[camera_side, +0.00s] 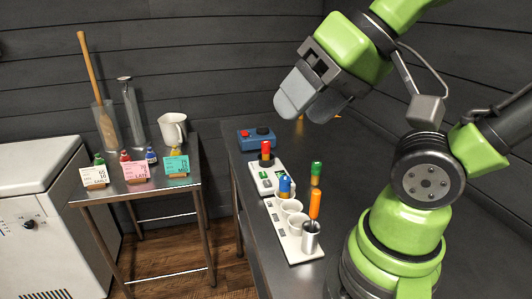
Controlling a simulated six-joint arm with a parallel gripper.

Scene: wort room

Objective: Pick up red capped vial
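I see nothing held at the fingertips.
White cups sit on a white tray (297,258). A blue box (257,139) lies behind. The left side table (150,190) holds bottles and cards.

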